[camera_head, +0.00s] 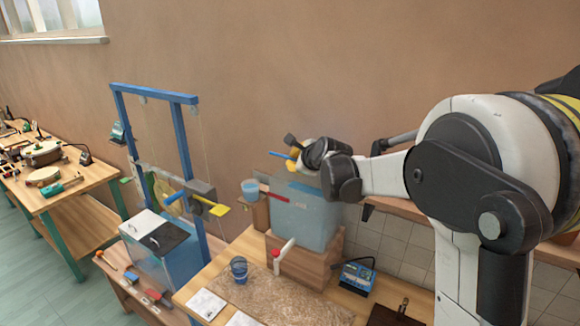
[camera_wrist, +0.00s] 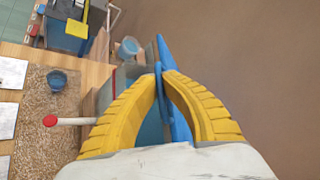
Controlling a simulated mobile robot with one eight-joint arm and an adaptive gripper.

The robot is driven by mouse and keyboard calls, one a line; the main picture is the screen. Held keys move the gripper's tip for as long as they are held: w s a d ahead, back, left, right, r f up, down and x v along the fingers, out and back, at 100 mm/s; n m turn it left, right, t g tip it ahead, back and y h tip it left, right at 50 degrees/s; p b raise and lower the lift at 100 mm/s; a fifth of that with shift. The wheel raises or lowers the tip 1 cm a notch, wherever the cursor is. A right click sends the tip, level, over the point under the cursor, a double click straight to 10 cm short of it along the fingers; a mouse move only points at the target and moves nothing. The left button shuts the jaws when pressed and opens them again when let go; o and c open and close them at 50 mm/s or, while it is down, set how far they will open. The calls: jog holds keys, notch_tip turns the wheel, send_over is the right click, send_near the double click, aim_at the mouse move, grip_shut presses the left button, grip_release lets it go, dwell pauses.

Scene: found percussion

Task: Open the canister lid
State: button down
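My gripper (camera_head: 296,158) has yellow fingers and is above the clear blue tank (camera_head: 305,217) on a wooden block. In the wrist view, the fingertips (camera_wrist: 164,75) come together around a long blue bar (camera_wrist: 165,52), with a grey piece beside it. The bar (camera_head: 281,156) sticks out left of the fingers in the head view. A blue box (camera_head: 178,257) under the blue frame has a white lid panel (camera_head: 144,222) and a black one (camera_head: 165,240), each with a handle and lying flat. I cannot tell which container is the canister.
A blue cup (camera_head: 239,269) stands on a speckled mat (camera_head: 285,302). A white rod with a red knob (camera_head: 276,254) juts out before the tank. A yellow paddle (camera_head: 218,210) sticks out of the blue frame (camera_head: 184,150). A blue meter (camera_head: 357,277) is at the right.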

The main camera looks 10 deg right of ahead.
jog(key=shift+w+d+r+m+g+y+p, duration=0.65)
jog(key=shift+w+d+r+g+p, duration=0.2)
jog(key=shift+w+d+r+p, duration=1.1)
jog(key=shift+w+d+r+m+g+y+p, duration=0.75)
jog(key=shift+w+d+r+p, duration=0.75)
jog(key=shift+w+d+p, duration=0.85)
jog(key=shift+w+d+r+m+g+y+p, duration=0.45)
jog(key=shift+w+d+r+g+p, duration=0.55)
jog(key=shift+w+d+r+p, duration=1.1)
jog(key=shift+s+a+f+p, duration=0.25)
jog(key=shift+s+f+p, duration=0.05)
jog(key=shift+f, duration=0.1)
jog(key=c, duration=1.6)
grip_release()
jog(key=shift+w+f, duration=0.1)
jog(key=shift+o, duration=0.2)
jog(key=v, duration=1.2)
jog(key=shift+d+f, duration=0.1)
jog(key=shift+d, duration=0.05)
